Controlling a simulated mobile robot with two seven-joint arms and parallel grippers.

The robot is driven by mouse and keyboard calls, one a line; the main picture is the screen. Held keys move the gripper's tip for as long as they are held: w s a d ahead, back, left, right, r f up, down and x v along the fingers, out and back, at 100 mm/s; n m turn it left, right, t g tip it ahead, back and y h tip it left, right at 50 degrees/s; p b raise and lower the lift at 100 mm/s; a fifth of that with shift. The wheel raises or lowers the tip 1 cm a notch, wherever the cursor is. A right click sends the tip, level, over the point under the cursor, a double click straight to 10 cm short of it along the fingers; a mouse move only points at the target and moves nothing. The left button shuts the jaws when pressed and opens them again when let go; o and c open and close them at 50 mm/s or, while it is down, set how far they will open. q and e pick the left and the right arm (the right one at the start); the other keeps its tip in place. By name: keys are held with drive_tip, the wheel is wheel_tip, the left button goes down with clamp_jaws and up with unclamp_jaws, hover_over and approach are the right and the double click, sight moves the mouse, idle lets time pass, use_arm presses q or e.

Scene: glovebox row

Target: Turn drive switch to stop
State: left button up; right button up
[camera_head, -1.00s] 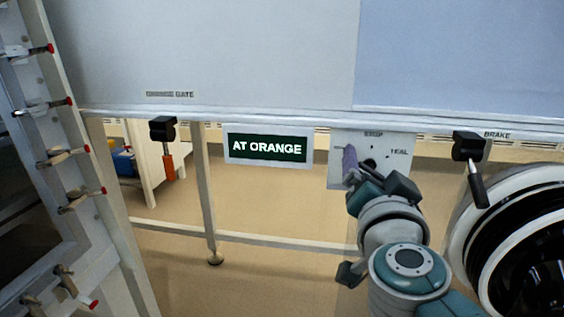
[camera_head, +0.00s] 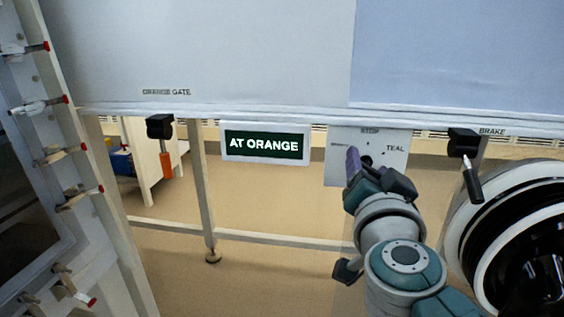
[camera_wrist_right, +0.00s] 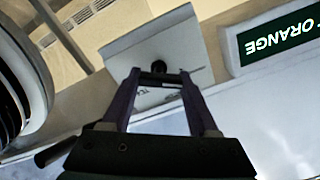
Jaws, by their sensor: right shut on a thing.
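The drive switch plate (camera_head: 340,174) is a pale panel under the long ledge, marked STOP at the top and TEAL at the right; a left label is too small to read. Its dark switch knob (camera_wrist_right: 159,67) shows in the right wrist view between my fingertips. My right gripper (camera_head: 353,160) has purple fingers and reaches up to the plate from below. In the right wrist view the gripper (camera_wrist_right: 160,77) is shut on the knob. In the head view the fingers and hand partly hide the knob, so its pointing direction cannot be told. My left gripper is not in view.
A lit sign (camera_head: 265,145) reading AT ORANGE hangs left of the plate. A brake lever (camera_head: 472,180) and a large round black-and-white port (camera_head: 520,235) are close on the right. An orange-handled lever (camera_head: 166,160) hangs at left. Rails and posts stand below.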

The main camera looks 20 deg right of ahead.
drive_tip(key=shift+d+m+p, duration=0.1)
drive_tip(key=shift+m+p, duration=0.2)
drive_tip(key=shift+m, duration=2.5)
drive_tip(key=shift+f, duration=0.1)
drive_tip(key=o, duration=1.4)
drive_tip(key=shift+s, duration=0.15)
